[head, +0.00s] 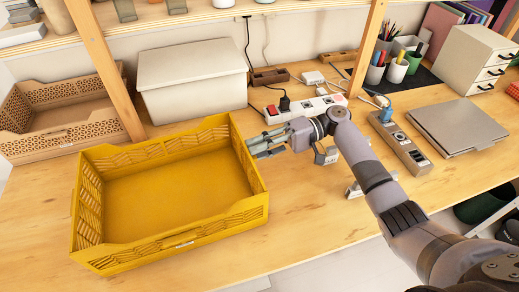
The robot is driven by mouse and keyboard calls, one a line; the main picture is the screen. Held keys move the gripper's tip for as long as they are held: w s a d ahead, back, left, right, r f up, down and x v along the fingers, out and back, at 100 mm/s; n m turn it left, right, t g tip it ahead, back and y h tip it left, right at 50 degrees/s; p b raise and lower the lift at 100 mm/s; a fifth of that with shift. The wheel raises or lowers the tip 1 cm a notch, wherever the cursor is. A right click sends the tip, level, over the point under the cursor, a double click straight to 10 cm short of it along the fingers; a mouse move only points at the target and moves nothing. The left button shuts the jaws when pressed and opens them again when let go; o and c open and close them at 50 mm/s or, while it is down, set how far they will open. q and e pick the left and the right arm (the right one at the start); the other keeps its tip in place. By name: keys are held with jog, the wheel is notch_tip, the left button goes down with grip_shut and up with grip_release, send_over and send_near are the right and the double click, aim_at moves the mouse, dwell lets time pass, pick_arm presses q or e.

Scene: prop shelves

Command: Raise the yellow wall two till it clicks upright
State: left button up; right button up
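The yellow crate (180,243) stands on the wooden table at the left, its floor empty. Its left, back, right and front walls all show raised around the floor. I cannot tell which is wall two, or whether any wall is clicked in. My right gripper (257,146) is beside the crate's right wall (247,165), near its upper back part, fingers pointing left. The fingers look close to that wall; I cannot tell whether they touch it. Whether the fingers are open or shut is not clear. My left gripper is not in view.
A white lidded box (192,80) stands behind the crate and a tan crate (60,115) behind left. A power strip (305,107) lies behind my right gripper. A shelf post (105,70) rises behind the crate. The table right of the crate is partly clear.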

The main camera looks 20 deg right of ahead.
jog(key=w+d+r, duration=0.1)
jog(key=d, duration=1)
jog(key=shift+d+r, duration=0.15)
jog(key=shift+d, duration=0.2)
jog(key=shift+w, duration=0.1)
